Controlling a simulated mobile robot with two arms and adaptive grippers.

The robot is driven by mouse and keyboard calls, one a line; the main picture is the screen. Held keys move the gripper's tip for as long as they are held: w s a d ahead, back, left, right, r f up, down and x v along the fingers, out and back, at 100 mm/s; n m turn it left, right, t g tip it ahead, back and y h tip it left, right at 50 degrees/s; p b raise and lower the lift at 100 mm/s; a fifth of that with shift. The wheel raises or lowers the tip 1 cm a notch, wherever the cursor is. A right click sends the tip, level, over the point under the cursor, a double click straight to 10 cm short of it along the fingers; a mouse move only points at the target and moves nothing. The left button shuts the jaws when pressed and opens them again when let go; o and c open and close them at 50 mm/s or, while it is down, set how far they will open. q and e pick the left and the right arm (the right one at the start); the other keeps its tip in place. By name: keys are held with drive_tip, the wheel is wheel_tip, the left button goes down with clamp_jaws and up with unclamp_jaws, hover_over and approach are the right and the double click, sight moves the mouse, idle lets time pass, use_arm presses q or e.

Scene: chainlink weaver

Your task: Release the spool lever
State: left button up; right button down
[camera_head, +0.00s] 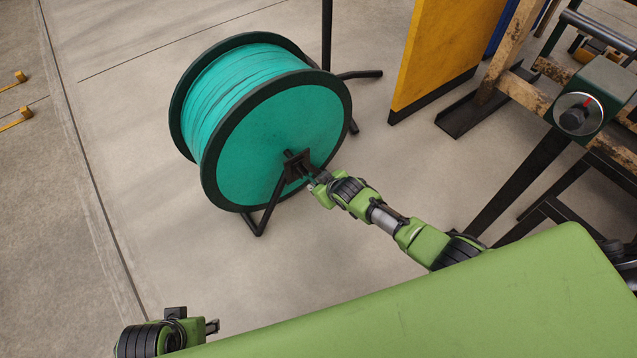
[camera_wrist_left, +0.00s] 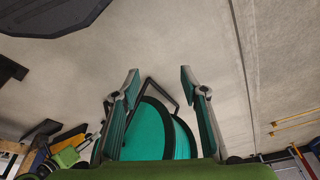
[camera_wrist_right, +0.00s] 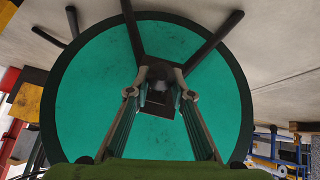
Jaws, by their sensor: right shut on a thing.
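A large teal spool (camera_head: 278,125) with dark rims stands on a dark frame (camera_head: 268,212). The dark spool lever (camera_head: 296,163) is at the hub, in the middle of the spool's face. My right gripper (camera_head: 309,183) is at the hub, shut on the lever. In the right wrist view its fingers stand on both sides of the dark lever block (camera_wrist_right: 158,98), which partly hides between them. My left gripper (camera_wrist_left: 160,80) is open and empty, away from the spool, which shows beyond its fingers in the left wrist view. In the head view it is at the bottom left.
A yellow panel (camera_head: 445,50) stands right of the spool. A machine with a green box and round dial (camera_head: 578,115) is at the right edge. Yellow floor pieces (camera_head: 18,120) lie at far left. The concrete floor left of the spool is clear.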

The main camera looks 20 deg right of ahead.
sight(315, 182)
drive_tip(key=shift+w+a+r+g+h+p, duration=0.15)
drive_tip(key=shift+w+r+g+h+p, duration=0.2)
drive_tip(key=shift+r+g+p, duration=0.55)
drive_tip(key=shift+w+r+g, duration=0.2)
drive_tip(key=shift+g, duration=0.2)
drive_tip(key=shift+w+a+r+g, duration=0.1)
drive_tip(key=shift+w+r+g, duration=0.1)
drive_tip(key=shift+g, duration=0.2)
use_arm(q)
wheel_tip(315, 182, down, 8)
drive_tip(key=shift+s, duration=0.3)
use_arm(e)
drive_tip(key=shift+w+r+g+h, duration=0.1)
drive_tip(key=shift+r+g+h, duration=0.1)
drive_tip(key=shift+g+h, duration=0.15)
use_arm(q)
drive_tip(key=shift+r, duration=0.1)
use_arm(e)
drive_tip(key=shift+a, duration=0.1)
drive_tip(key=c, duration=1.8)
unclamp_jaws()
use_arm(q)
drive_tip(key=shift+g, duration=0.3)
use_arm(e)
drive_tip(key=shift+o, duration=0.2)
drive_tip(key=shift+r, duration=0.1)
drive_tip(key=v, duration=1.1)
drive_tip(key=shift+r, duration=0.4)
